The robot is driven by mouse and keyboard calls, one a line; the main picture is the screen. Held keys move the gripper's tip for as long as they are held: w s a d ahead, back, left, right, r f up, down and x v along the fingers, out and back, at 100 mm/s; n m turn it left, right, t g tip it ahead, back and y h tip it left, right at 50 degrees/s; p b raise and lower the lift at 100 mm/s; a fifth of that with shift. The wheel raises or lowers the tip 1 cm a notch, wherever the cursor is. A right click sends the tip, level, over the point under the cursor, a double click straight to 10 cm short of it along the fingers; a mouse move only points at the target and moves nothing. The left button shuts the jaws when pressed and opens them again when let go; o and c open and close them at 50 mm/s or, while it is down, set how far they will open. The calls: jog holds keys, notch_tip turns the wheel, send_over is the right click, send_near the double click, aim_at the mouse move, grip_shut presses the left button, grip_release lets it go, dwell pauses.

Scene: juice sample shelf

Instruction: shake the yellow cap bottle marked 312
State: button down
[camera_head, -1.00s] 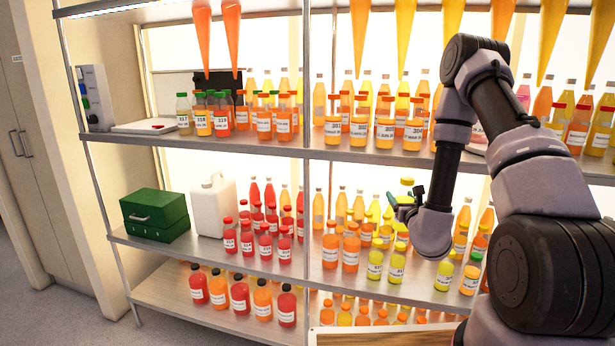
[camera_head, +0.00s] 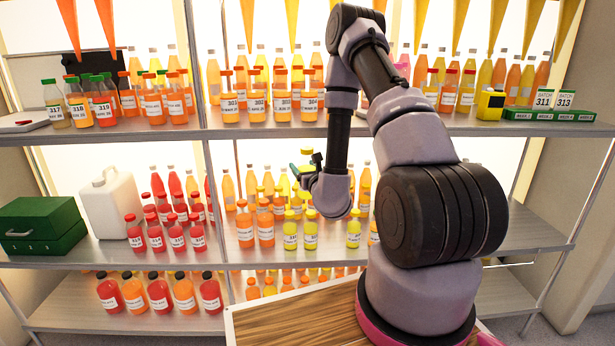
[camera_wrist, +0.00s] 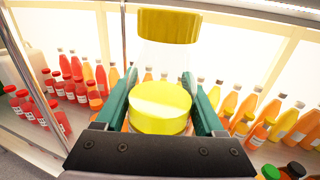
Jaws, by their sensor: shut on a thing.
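My gripper (camera_head: 304,168) is shut on a clear bottle with a yellow cap (camera_head: 307,152), held about upright in front of the middle shelf. In the wrist view the yellow cap (camera_wrist: 168,26) is at the top. Clear bottle wall shows below it, and a yellow round surface, which looks like the juice, lies between the green fingers of my gripper (camera_wrist: 159,92). No label or number on the held bottle can be read. In the head view my wrist and fingers hide most of its body.
Yellow-capped bottles (camera_head: 290,230) and orange bottles (camera_head: 265,226) stand close below and behind my gripper. Red bottles (camera_head: 155,234), a white jug (camera_head: 112,203) and a green box (camera_head: 42,228) are further left. A green rack (camera_head: 545,115) with batch cards is top right. The middle shelf's right end is bare.

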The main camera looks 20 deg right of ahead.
jog(key=w+d, duration=0.2)
jog(key=w, duration=0.4)
jog(key=s, duration=0.2)
jog(key=s+a, duration=0.1)
jog(key=s, duration=0.1)
jog(key=s+a, duration=0.1)
jog(key=s, duration=0.1)
jog(key=shift+s, duration=0.3)
jog(key=shift+w+d, duration=0.1)
jog(key=shift+w, duration=0.05)
